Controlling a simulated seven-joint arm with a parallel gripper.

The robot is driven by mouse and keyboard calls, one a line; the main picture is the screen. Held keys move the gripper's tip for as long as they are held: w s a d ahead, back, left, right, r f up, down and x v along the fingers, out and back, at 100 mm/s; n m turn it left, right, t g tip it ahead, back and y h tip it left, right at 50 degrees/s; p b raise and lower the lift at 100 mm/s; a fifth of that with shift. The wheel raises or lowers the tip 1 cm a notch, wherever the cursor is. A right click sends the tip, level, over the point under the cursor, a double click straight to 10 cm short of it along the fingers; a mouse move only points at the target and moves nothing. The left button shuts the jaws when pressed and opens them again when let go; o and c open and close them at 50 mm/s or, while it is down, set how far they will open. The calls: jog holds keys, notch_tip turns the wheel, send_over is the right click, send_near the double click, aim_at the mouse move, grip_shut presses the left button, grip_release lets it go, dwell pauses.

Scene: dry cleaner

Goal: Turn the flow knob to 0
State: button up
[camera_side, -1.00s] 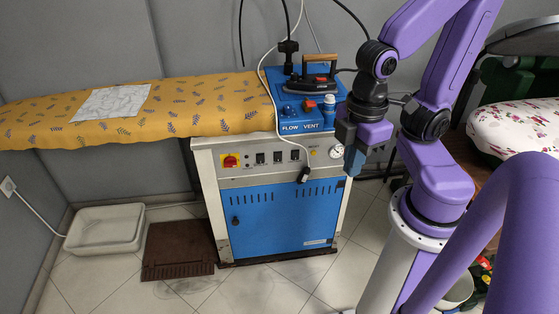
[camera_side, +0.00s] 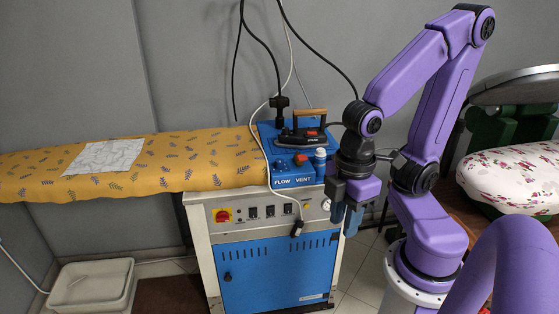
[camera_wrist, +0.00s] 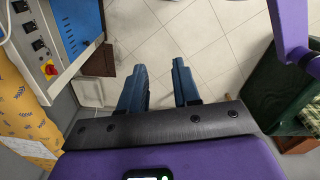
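The flow knob (camera_side: 280,166) is a small dark blue knob above the white FLOW label on the blue top panel (camera_side: 296,180) of the ironing station. Its pointer and scale are too small to read. The vent knob (camera_side: 320,155), pale on top, stands to its right above the VENT label. My gripper (camera_side: 345,214) hangs just right of the station's front corner, lower than the knobs and apart from them. Its two blue fingers also show in the wrist view (camera_wrist: 159,88), spread with bare floor between them. The knobs are not in the wrist view.
A red button (camera_side: 300,159) sits between the knobs. Behind it rests an iron (camera_side: 303,136) with a wooden handle. Cables hang from above and cross the station front. A yellow ironing board (camera_side: 190,160) extends left. A red rotary switch (camera_side: 222,215) is on the front.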

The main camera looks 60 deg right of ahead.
jog(key=o, duration=0.4)
jog(key=w, duration=0.1)
jog(key=w+m, duration=0.1)
jog(key=w+a+r+m, duration=0.1)
jog(key=w+d+r+m, duration=0.1)
jog(key=w+d+m, duration=0.2)
jog(key=w+m, duration=0.7)
jog(key=w+d+r+m, duration=0.2)
jog(key=w+m, duration=0.5)
jog(key=w, duration=0.5)
jog(key=m, duration=1.8)
send_over(280, 160)
notch_tip(280, 160, down, 2)
jog(key=f, duration=0.1)
jog(key=shift+h, duration=0.3)
notch_tip(280, 160, down, 16)
jog(key=shift+a+f, duration=0.15)
jog(key=shift+f, duration=0.1)
